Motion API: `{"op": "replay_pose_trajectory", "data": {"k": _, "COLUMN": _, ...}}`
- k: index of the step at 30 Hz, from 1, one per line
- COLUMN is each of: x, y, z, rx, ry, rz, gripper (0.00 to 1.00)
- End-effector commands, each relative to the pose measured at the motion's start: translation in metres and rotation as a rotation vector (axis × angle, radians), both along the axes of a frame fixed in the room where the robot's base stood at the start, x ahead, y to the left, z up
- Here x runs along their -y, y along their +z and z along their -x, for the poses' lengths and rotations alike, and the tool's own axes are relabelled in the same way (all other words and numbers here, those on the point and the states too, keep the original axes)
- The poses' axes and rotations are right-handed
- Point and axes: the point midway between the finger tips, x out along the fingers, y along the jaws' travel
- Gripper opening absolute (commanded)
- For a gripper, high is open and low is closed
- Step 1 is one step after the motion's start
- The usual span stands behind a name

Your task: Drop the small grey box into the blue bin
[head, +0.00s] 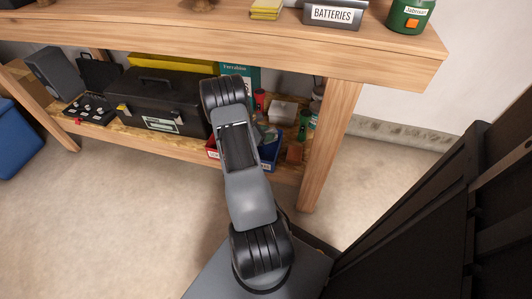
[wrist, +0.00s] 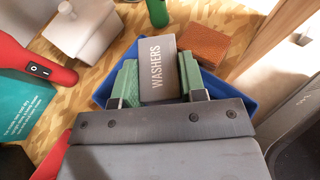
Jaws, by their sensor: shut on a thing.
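A small grey box labelled WASHERS (wrist: 157,70) is held between the green-padded fingers of my gripper (wrist: 158,82). The gripper is shut on it. The blue bin (wrist: 240,94) shows around and below the box and fingers in the wrist view, so the box is over the bin or within its opening; I cannot tell the height. In the head view, the blue bin (head: 271,157) is on the lower shelf, partly behind my arm. My gripper and the grey box are hidden there.
A brown box (wrist: 205,44) stands close to the bin's far right side. A white container (wrist: 82,28) and a red tool (wrist: 30,62) are to the left. A wooden leg (head: 328,140) stands right of the bin, and the bench top (head: 200,35) overhangs the shelf (head: 185,148).

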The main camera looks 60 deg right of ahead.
Motion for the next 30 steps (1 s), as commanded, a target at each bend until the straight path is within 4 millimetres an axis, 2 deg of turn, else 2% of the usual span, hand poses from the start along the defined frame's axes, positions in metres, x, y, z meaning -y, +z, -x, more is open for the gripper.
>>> {"op": "replay_pose_trajectory", "data": {"k": 1, "x": 0.0, "y": -0.01, "z": 0.0, "rx": -0.001, "ry": 0.0, "rz": 0.0, "gripper": 0.11}}
{"op": "replay_pose_trajectory", "data": {"k": 6, "x": 0.0, "y": -0.023, "z": 0.0, "rx": 0.0, "ry": 0.001, "rz": 0.0, "gripper": 0.11}}
{"op": "replay_pose_trajectory", "data": {"k": 15, "x": 0.0, "y": -0.023, "z": 0.0, "rx": 0.0, "ry": 0.001, "rz": 0.0, "gripper": 0.11}}
{"op": "replay_pose_trajectory", "data": {"k": 16, "x": 0.0, "y": -0.023, "z": 0.0, "rx": 0.0, "ry": 0.001, "rz": 0.0, "gripper": 0.39}}
{"op": "replay_pose_trajectory", "data": {"k": 25, "x": 0.0, "y": -0.023, "z": 0.0, "rx": 0.0, "ry": 0.001, "rz": 0.0, "gripper": 0.68}}
{"op": "replay_pose_trajectory", "data": {"k": 30, "x": 0.0, "y": -0.024, "z": 0.0, "rx": 0.0, "ry": 0.001, "rz": 0.0, "gripper": 0.68}}
